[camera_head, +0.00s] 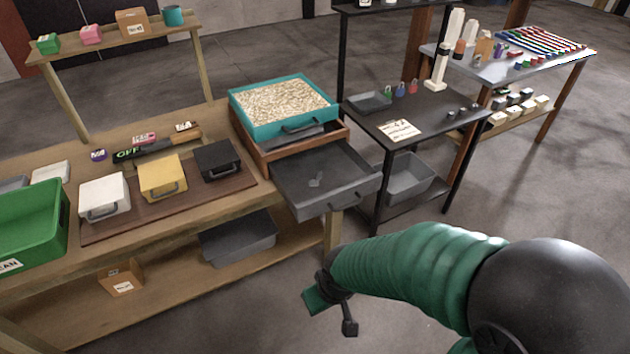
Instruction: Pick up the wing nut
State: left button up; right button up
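A small light-grey piece (316,180), which looks like the wing nut, lies in the shallow dark-grey tray (345,190). The tray sticks out like a drawer from under the teal-framed box of pale granules (285,103). My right gripper (332,312) hangs below and in front of the tray, over the floor, apart from the piece. Its two fingers look spread, with nothing visible between them. My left gripper is not in view.
The wooden bench holds white (104,194), yellow (162,177) and black (217,160) lidded boxes and a green bin (30,220). A black table (440,112) stands to the right of the tray. A grey bin (238,238) sits on the lower shelf.

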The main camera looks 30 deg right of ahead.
aim_at(315, 183)
jog(key=i+l+u, duration=0.1)
jog(key=i+l, duration=0.15)
jog(key=i+l+u, duration=0.15)
jog(key=l, duration=0.25)
jog(key=i+l+u, duration=0.1)
jog(key=i+l, duration=0.2)
jog(key=i+l+u, duration=0.1)
jog(key=l, duration=0.35)
jog(key=i, duration=0.1)
